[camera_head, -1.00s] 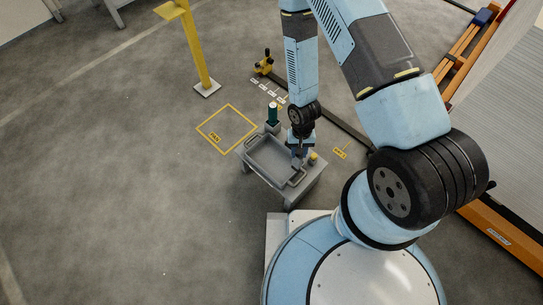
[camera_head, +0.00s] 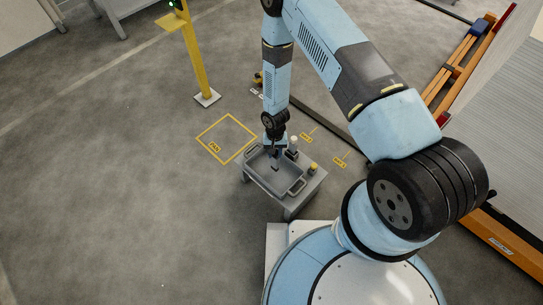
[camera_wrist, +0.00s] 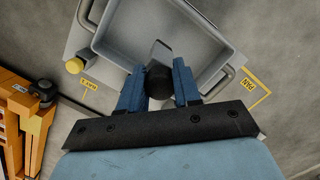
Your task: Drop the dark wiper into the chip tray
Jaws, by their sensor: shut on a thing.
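My gripper (camera_head: 273,153) is over the grey chip tray (camera_head: 262,182), near its far end. In the wrist view my gripper (camera_wrist: 158,86) has its two blue fingers shut on the dark wiper (camera_wrist: 158,78). The wiper's dark round part is between the fingers, with a flat grey piece (camera_wrist: 160,52) beyond it. The wiper (camera_head: 275,168) also shows in the head view as a small dark shape below the gripper. The tray (camera_wrist: 228,42) lies behind the wiper in the wrist view. Whether the wiper touches the tray floor I cannot tell.
The tray sits on a small grey stand (camera_head: 293,205). A white cylinder (camera_head: 294,142) and a yellow-capped item (camera_head: 313,168) stand on its right side. A yellow PAN floor square (camera_head: 226,135) lies to the left. A yellow post (camera_head: 198,65) stands farther back. The left floor is clear.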

